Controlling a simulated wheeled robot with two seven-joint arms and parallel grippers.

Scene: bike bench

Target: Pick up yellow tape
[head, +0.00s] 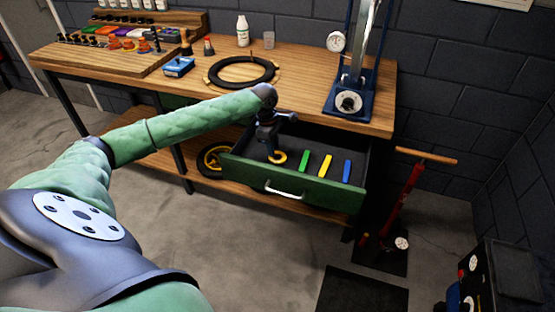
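The yellow tape (279,158), a small ring-shaped roll, lies on the dark floor of the open green drawer (292,190), towards its left side. My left arm reaches in from the left, and my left gripper (272,154) points down into the drawer, right at the tape. The gripper covers part of the roll. The fingers are dark and small here, so I cannot tell whether they are open or shut, or whether they touch the tape. My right gripper is out of view.
Green (304,160), yellow (325,166) and blue (347,171) bars lie right of the tape in the drawer. The wooden bench top (300,95) overhangs the drawer's back. A black tyre ring (242,72) lies on top. A red floor pump (402,200) stands right of the drawer.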

